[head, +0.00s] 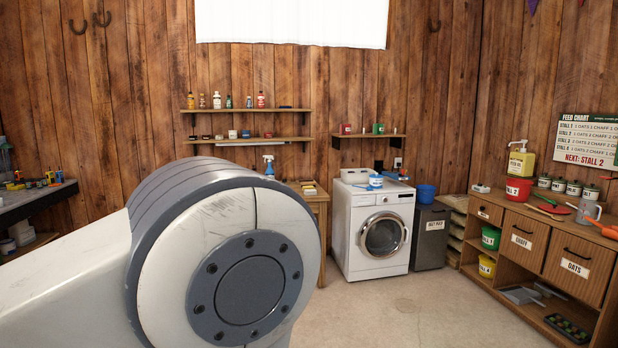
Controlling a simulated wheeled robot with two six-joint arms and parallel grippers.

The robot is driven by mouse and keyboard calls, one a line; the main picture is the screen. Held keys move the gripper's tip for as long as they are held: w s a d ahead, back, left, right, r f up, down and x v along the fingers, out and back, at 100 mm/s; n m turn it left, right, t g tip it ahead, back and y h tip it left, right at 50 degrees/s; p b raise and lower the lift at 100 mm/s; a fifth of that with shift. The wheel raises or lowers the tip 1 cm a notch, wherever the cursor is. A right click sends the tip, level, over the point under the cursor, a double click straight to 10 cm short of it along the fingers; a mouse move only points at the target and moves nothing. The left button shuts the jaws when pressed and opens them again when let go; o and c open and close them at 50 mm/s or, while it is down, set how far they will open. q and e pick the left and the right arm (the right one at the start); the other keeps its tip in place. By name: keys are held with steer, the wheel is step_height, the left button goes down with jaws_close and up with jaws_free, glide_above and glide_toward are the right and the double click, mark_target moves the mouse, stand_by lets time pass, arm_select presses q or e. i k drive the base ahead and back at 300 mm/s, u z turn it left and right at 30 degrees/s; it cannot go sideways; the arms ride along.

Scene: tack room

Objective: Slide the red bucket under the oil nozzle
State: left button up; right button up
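The red bucket (518,190) stands upright on the top of the wooden feed counter at the right; the writing on its label is too small to read surely. A yellow pump bottle (521,163) stands behind it, partly hidden by the bucket. Its oil nozzle (517,143) is at the top and points left, above and behind the bucket in the picture. From here I cannot tell whether the bucket is directly beneath the spout. Neither of my grippers shows; only a large link of my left arm fills the lower left, far from the bucket.
The feed counter (524,243) also holds a row of lidded jars (559,186), a grey jug (589,210) and scoops. Green (490,238) and yellow (486,266) buckets sit on shelves below. A washing machine (373,237) stands at the back. The floor (430,310) before the counter is clear.

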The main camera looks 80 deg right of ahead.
mark_target(516, 189)
steer(key=z, duration=2)
steer(key=i, duration=2)
steer(key=z, duration=1.25)
steer(key=i, duration=2.15)
steer(key=z, duration=1.05)
steer(key=i, duration=1.85)
steer(key=z, duration=0.65)
